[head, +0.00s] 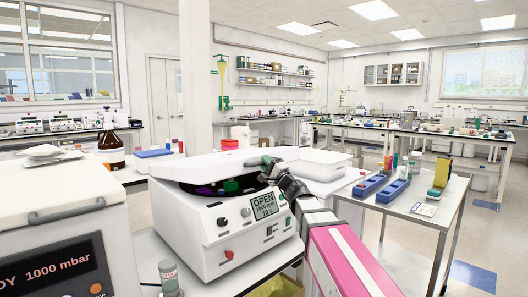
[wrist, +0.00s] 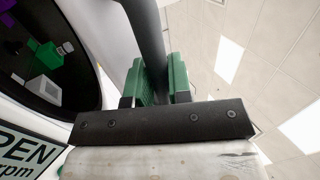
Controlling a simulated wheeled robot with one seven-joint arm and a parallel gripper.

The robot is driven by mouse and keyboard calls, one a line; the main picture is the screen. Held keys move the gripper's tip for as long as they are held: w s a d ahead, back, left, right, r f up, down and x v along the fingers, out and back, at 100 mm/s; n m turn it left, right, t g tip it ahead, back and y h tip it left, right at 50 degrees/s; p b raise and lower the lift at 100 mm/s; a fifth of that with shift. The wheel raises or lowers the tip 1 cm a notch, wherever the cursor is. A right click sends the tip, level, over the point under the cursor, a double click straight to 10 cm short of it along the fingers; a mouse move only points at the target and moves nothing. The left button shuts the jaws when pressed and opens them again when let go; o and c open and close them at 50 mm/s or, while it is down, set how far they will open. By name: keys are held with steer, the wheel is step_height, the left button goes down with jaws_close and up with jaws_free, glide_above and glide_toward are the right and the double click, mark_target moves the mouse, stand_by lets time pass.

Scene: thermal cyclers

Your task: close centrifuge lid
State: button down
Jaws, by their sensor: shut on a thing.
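The white centrifuge (head: 222,257) stands on a bench in front of me, its display (head: 264,207) reading OPEN. Its white lid (head: 205,167) is tilted low over the dark bowl, leaving a gap at the front. Green, purple and white pieces show in the bowl, which also appears in the wrist view (wrist: 45,65). My gripper (head: 268,163) is at the right part of the lid. In the wrist view, its green fingers (wrist: 158,78) are shut on a dark bar (wrist: 146,30), seemingly the lid's handle. Where the bar joins the lid is unclear.
A white device (head: 60,220) with a pressure display stands close at left. A small bottle (head: 169,278) is by the centrifuge's front left. A metal table (head: 425,222) at right holds blue racks (head: 370,185). Open floor lies beyond it.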

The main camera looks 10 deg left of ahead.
step_height(320, 180, down, 11)
steer(key=shift+s+d+t+y, duration=0.2)
steer(key=shift+d+t+y, duration=0.05)
steer(key=shift+t+y, duration=0.15)
stand_by(0.4)
steer(key=c, duration=1.1)
jaws_free()
steer(key=shift+f, duration=0.1)
steer(key=shift+o, duration=0.2)
steer(key=shift+r, duration=0.2)
steer(key=v, duration=1.1)
steer(key=shift+a+f, duration=0.1)
